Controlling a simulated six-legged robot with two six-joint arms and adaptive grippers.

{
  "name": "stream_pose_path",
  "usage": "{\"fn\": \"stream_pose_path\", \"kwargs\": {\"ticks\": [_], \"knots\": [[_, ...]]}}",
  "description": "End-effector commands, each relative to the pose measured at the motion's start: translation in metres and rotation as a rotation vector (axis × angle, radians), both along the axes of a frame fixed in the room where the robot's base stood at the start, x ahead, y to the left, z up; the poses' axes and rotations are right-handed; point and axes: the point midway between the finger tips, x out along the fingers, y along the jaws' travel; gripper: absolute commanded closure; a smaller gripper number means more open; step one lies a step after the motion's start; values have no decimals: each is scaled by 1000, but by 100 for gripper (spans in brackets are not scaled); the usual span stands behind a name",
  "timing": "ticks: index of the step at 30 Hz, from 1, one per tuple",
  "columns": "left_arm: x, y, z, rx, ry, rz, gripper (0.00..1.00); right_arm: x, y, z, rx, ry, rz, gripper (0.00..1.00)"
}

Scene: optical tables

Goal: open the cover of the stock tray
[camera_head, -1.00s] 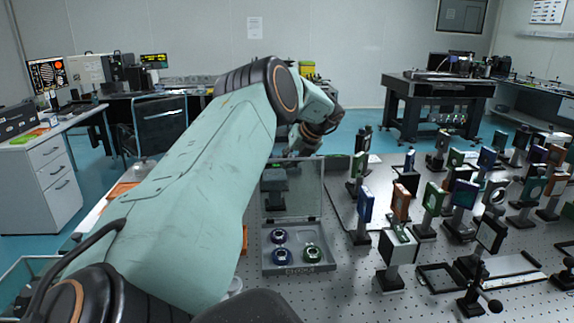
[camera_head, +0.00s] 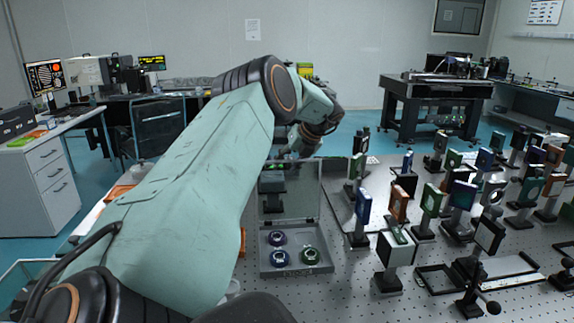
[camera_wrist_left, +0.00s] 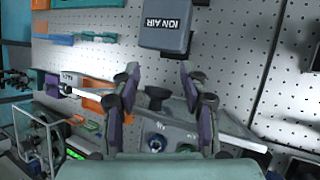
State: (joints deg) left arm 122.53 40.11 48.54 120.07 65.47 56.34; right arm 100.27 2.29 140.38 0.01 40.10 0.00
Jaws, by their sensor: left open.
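The stock tray (camera_head: 268,263) is a grey shallow box at the front of the perforated table. It holds blue and green round mounted parts. Its clear cover (camera_head: 306,202) stands upright along the tray's far edge. The tray also shows in the left wrist view (camera_wrist_left: 178,131), partly hidden by my fingers. My left arm reaches across the head view, with its wrist beyond the cover; the fingertips are hard to make out there. In the left wrist view my left gripper (camera_wrist_left: 158,72) is open, with nothing between its fingers. I cannot tell whether it touches the cover. My right gripper is out of view.
Several mounted optics (camera_head: 397,205) crowd the table to the right of the tray. A grey box marked ION AIR (camera_wrist_left: 165,25) lies ahead of the fingers in the wrist view. Orange and teal items (camera_wrist_left: 92,22) lie at the wrist view's left.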

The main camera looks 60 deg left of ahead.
Motion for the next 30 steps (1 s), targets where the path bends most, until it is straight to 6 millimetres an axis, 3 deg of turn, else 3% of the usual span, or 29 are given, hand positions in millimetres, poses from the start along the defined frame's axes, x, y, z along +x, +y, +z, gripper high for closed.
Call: {"fn": "stream_pose_path", "kwargs": {"ticks": [15,21,30], "knots": [[14,-53,80,4,-5,-4,56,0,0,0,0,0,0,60],[16,-63,93,2,-5,-2,56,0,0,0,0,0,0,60],[16,-64,95,3,-4,-2,56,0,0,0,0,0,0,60]]}}
